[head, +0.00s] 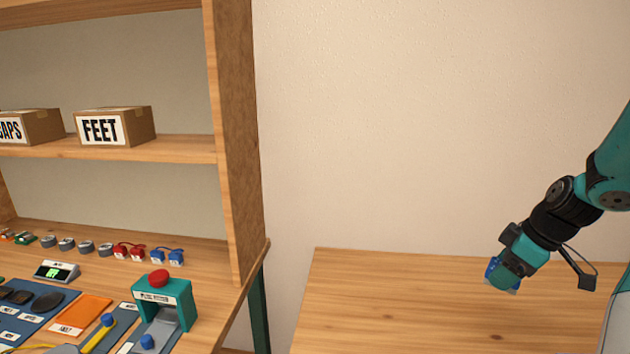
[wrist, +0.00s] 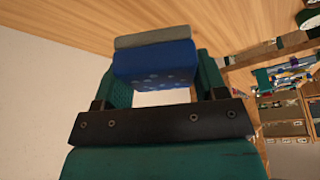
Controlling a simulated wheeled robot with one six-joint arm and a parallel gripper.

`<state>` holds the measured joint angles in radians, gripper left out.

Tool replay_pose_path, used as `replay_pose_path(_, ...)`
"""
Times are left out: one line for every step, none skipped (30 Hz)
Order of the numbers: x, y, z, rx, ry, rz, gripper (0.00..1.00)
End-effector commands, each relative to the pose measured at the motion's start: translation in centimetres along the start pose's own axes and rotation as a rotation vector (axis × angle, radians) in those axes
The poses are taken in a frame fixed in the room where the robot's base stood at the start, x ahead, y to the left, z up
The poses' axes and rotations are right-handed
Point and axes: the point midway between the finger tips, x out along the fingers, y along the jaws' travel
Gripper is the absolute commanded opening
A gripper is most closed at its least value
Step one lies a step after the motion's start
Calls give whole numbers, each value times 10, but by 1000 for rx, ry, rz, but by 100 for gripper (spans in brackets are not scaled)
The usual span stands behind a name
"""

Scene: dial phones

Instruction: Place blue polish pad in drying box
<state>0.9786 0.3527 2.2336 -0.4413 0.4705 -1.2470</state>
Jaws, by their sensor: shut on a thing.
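The blue polish pad (wrist: 155,66) is a blue block with a grey layer along its far side, seen in the wrist view between the two green fingers. My gripper (wrist: 158,85) is shut on it. In the head view my gripper (head: 503,273) is at the right, in front of the wall and above or near the bare wooden table, with a bit of the blue pad (head: 491,268) showing at its tip. I cannot tell the exact height over the table. No drying box can be made out in either view.
A bare wooden table (head: 400,310) lies at the right. A gap separates it from the workbench at left, which holds a teal press with a red button (head: 162,300), an orange mat (head: 80,314) and small parts. Shelf boxes include one labelled FEET (head: 118,127).

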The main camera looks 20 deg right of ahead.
Motion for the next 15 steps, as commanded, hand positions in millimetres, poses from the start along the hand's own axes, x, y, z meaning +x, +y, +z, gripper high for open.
replay_pose_path(18, -6, -14, 25, -1, 5, 38)
replay_pose_path(28, -9, -21, 49, -2, 13, 38)
replay_pose_path(40, -13, -31, 77, -2, 27, 38)
replay_pose_path(49, -16, -37, 100, -2, 35, 38)
replay_pose_path(58, -20, -44, 121, -3, 44, 38)
replay_pose_path(70, -25, -52, 148, -3, 56, 38)
replay_pose_path(78, -29, -58, 167, -3, 65, 38)
replay_pose_path(86, -34, -64, 186, -4, 73, 38)
replay_pose_path(97, -40, -71, 211, -4, 84, 38)
replay_pose_path(105, -46, -76, 230, -4, 92, 38)
replay_pose_path(112, -51, -82, 246, -4, 99, 38)
replay_pose_path(122, -58, -88, 268, -4, 109, 38)
replay_pose_path(129, -64, -93, 283, -4, 116, 38)
replay_pose_path(136, -70, -98, 299, -3, 123, 38)
replay_pose_path(145, -78, -104, 318, -4, 132, 38)
